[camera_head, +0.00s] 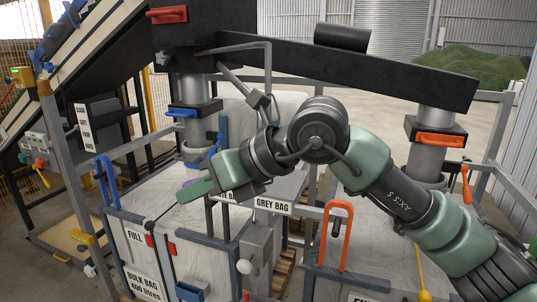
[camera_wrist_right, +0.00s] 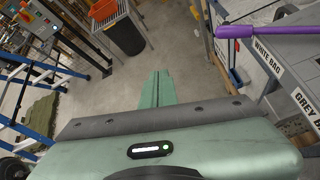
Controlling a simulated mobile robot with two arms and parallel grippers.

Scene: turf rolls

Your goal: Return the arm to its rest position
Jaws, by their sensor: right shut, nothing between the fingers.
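My right arm comes in from the lower right of the head view and reaches across to the left. Its green gripper (camera_head: 184,196) is shut and empty. It hangs in front of the white bulk bag (camera_head: 150,195) marked FULL, and I cannot tell the gap between them. In the right wrist view the two green fingers (camera_wrist_right: 157,88) lie together over the concrete floor, with nothing between them. My left gripper does not show.
A black overhead beam (camera_head: 390,70) with filling spouts spans above the arm.

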